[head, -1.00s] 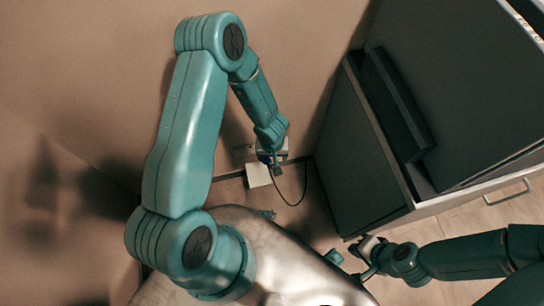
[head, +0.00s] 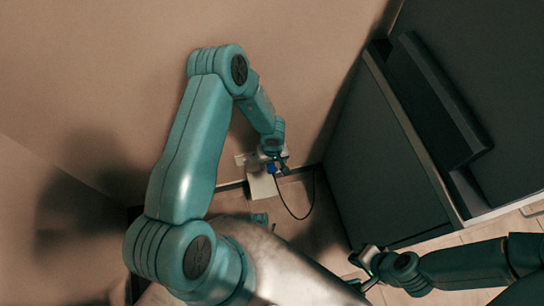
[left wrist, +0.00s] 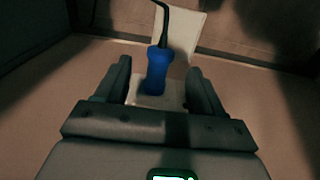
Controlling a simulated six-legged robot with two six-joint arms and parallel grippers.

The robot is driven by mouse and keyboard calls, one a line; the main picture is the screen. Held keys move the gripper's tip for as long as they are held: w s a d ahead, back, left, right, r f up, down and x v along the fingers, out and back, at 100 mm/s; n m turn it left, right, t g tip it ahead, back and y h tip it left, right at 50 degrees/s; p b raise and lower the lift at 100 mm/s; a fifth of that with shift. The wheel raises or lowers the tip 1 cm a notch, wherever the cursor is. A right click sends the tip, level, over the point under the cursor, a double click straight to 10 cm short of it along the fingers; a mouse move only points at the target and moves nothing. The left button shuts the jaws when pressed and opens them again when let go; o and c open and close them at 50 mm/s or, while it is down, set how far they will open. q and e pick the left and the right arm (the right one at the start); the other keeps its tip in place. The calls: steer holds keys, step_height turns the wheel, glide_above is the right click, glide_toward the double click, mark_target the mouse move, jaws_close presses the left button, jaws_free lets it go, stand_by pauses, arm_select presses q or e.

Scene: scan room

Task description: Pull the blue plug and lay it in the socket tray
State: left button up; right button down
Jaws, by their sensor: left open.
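The blue plug (left wrist: 157,70) sits between the parted fingers of my left gripper (left wrist: 158,67) in the left wrist view, with gaps on both sides. Its near end meets a pale socket plate (left wrist: 150,99); a black cable leaves its far end. In the head view the plug (head: 271,168) shows as a small blue patch at my left gripper (head: 273,157), against the wall. A white tray-like piece (head: 262,187) is just below it, also in the wrist view (left wrist: 184,32). My right gripper (head: 362,257) is at lower right, away from the plug; its jaw opening is unclear.
The black cable (head: 290,213) loops down beside the white piece. A dark grey cabinet (head: 375,165) stands right of the plug, close to the wall. The beige wall (head: 300,60) is behind my left arm. Some wooden floor (head: 325,232) shows between wall and cabinet.

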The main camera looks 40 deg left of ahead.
arm_select(q)
step_height(320, 180, down, 5)
steer(key=shift+f+b, duration=0.15)
steer(key=shift+b, duration=0.65)
steer(key=c, duration=1.1)
steer(key=shift+c, duration=0.2)
steer(key=shift+s, duration=0.1)
steer(key=shift+s+d+b, duration=0.65)
steer(key=shift+s+d, duration=0.1)
steer(key=shift+d, duration=0.2)
steer(key=shift+s+d+b, duration=0.6)
steer(key=shift+s+d, duration=0.15)
steer(key=shift+d, duration=0.15)
